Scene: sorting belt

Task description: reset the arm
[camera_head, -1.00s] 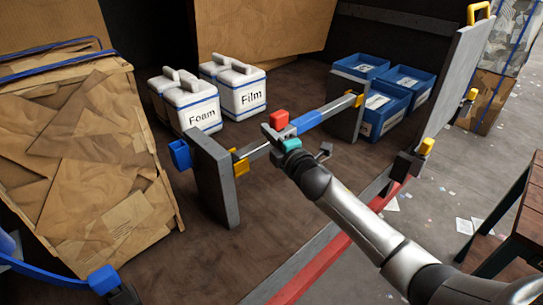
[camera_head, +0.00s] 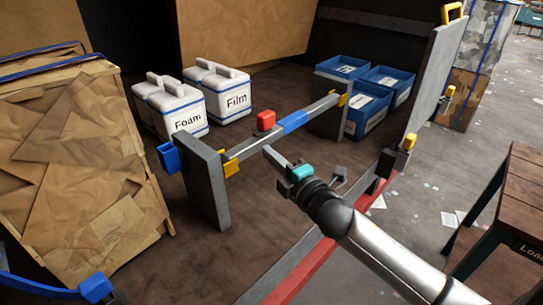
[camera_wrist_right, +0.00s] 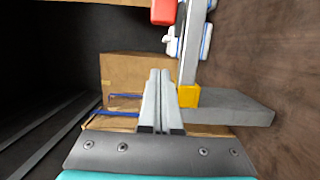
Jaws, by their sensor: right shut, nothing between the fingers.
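My right gripper (camera_head: 269,152) is shut and empty, in front of and apart from the grey bar (camera_head: 252,142). Its closed fingers also show in the right wrist view (camera_wrist_right: 160,75). The bar runs between two grey posts and carries a red block (camera_head: 266,119) and a blue sleeve (camera_head: 292,122). In the wrist view the red block (camera_wrist_right: 163,12) is at the top and the bar (camera_wrist_right: 189,60) is right of the fingers. My left gripper is not in view.
White containers marked Foam (camera_head: 184,122) and Film (camera_head: 236,101) stand behind the bar. Blue bins (camera_head: 372,107) are at the back right. A cardboard bale (camera_head: 80,165) stands at left. A red-edged rail (camera_head: 300,272) runs below my arm. A wooden table (camera_head: 510,205) is at right.

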